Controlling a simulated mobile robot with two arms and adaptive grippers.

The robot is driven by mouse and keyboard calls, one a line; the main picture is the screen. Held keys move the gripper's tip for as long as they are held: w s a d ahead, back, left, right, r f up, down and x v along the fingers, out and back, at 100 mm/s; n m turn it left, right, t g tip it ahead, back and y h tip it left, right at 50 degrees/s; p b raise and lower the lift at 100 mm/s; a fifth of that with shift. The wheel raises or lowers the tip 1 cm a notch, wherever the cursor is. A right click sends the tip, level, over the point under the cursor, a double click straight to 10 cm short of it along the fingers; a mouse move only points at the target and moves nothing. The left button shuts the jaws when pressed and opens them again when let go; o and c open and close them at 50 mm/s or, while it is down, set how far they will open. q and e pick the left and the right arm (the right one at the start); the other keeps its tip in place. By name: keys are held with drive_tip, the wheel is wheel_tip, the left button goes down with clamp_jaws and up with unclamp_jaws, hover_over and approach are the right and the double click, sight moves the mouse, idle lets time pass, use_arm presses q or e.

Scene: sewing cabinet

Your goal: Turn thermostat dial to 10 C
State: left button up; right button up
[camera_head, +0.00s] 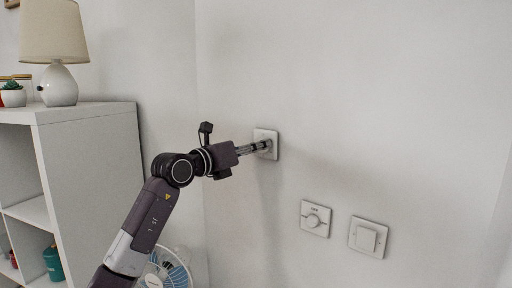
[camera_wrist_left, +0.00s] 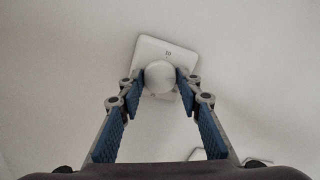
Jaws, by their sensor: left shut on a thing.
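A white square wall plate (camera_head: 267,133) with a round white dial is on the wall near the middle of the head view. My left gripper (camera_head: 266,146) reaches it from the left, its fingers at the plate. In the left wrist view the plate (camera_wrist_left: 152,45) looks tilted, and its round dial (camera_wrist_left: 158,75) sits between the blue-padded fingers. My left gripper is shut on this thermostat dial. A small mark that looks like "10" shows on the plate above the dial. I cannot make out a pointer on the dial. My right gripper is not in view.
A second wall plate with a round knob (camera_head: 314,219) and a square rocker switch (camera_head: 367,237) are lower right on the wall. A white shelf unit (camera_head: 92,150) with a lamp (camera_head: 60,84) stands left. A fan (camera_head: 176,274) is low behind my arm.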

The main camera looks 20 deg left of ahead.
use_arm(q)
drive_tip(key=shift+n+p, duration=4)
drive_tip(key=shift+n, duration=2.4)
drive_tip(key=shift+f, duration=0.1)
drive_tip(key=o, duration=1.2)
drive_tip(key=shift+c, duration=0.2)
drive_tip(key=v, duration=1.2)
